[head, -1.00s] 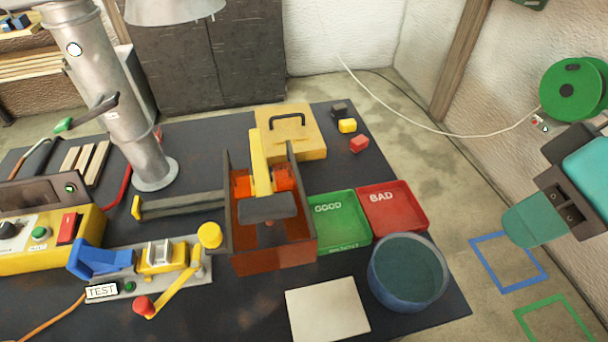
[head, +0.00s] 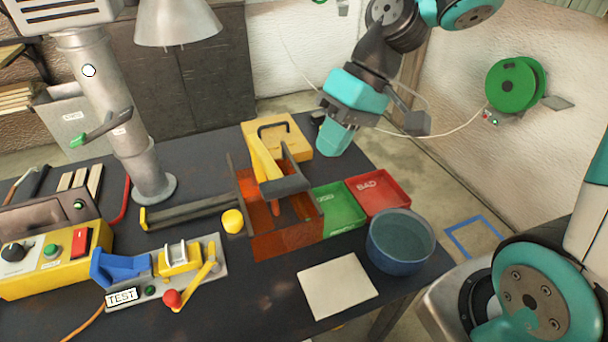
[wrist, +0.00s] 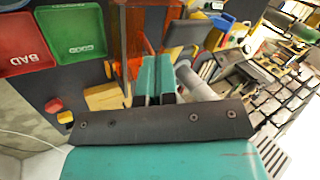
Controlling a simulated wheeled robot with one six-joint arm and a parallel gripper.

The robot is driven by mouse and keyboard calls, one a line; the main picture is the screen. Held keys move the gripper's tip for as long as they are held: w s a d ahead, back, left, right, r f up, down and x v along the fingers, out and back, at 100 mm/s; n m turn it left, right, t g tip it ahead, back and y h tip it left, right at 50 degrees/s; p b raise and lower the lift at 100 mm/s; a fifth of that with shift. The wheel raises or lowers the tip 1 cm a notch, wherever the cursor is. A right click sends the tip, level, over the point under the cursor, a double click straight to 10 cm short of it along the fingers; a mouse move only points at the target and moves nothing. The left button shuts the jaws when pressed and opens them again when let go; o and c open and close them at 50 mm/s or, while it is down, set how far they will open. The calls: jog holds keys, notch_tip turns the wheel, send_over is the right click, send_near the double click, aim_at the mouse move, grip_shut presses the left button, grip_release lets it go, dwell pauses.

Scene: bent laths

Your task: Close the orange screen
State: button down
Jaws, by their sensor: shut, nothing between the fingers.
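The orange screen (head: 288,241) is a see-through orange panel on the front of a dark open-topped frame in the middle of the bench. Inside stand a yellow arm (head: 264,158) and a dark grey block (head: 285,186). My gripper (head: 336,142) is shut and empty, above the back right of the bench, behind and to the right of the screen and apart from it. In the wrist view the shut fingers (wrist: 157,76) point towards the orange parts (wrist: 134,48). I cannot tell from these views how far the screen stands open.
The green GOOD tray (head: 340,208), red BAD tray (head: 384,187) and blue bin (head: 400,240) stand right of the frame. A yellow case (head: 290,135) lies behind it. The test fixture (head: 180,262) is at the front left, and a metal column (head: 122,130) at the back left.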

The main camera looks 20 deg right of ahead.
jog(key=w+d+f+m+t+y, duration=0.1)
jog(key=w+d+f+m+y, duration=0.25)
jog(key=w+d+f, duration=0.7)
jog(key=s+a+f+p, duration=0.1)
jog(key=a+f+p, duration=0.3)
jog(key=a, duration=0.5)
jog(key=shift+s+a+f+m, duration=0.15)
jog(key=shift+f+m, duration=0.2)
jog(key=shift+f, duration=0.25)
